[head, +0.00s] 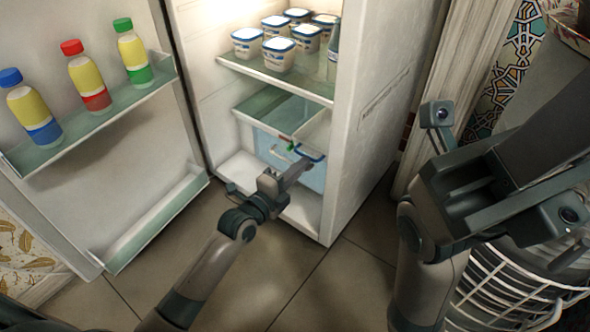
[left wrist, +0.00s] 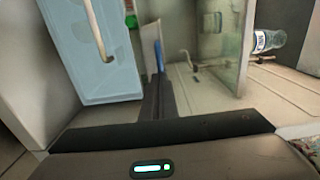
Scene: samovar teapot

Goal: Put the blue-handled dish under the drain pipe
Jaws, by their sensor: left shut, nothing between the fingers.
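In the head view the open fridge holds a dish with a blue handle (head: 311,155), low in the compartment under the glass shelf. Only its handle shows clearly; the body is hard to make out. A light blue back panel (head: 262,142) carries a pale pipe. In the left wrist view this pipe (left wrist: 97,32) runs down the panel and ends in a bend. My left gripper (head: 303,167) is shut and empty, its fingers just below the blue handle. In the left wrist view the fingers point toward a narrow blue piece. I cannot tell if they touch it. My right arm fills the right foreground; its fingertips are not clear.
Several white tubs (head: 279,54) stand on the upper glass shelf. The open door on the left holds three bottles (head: 88,80). The fridge side wall (head: 365,125) is close to the right of my left gripper.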

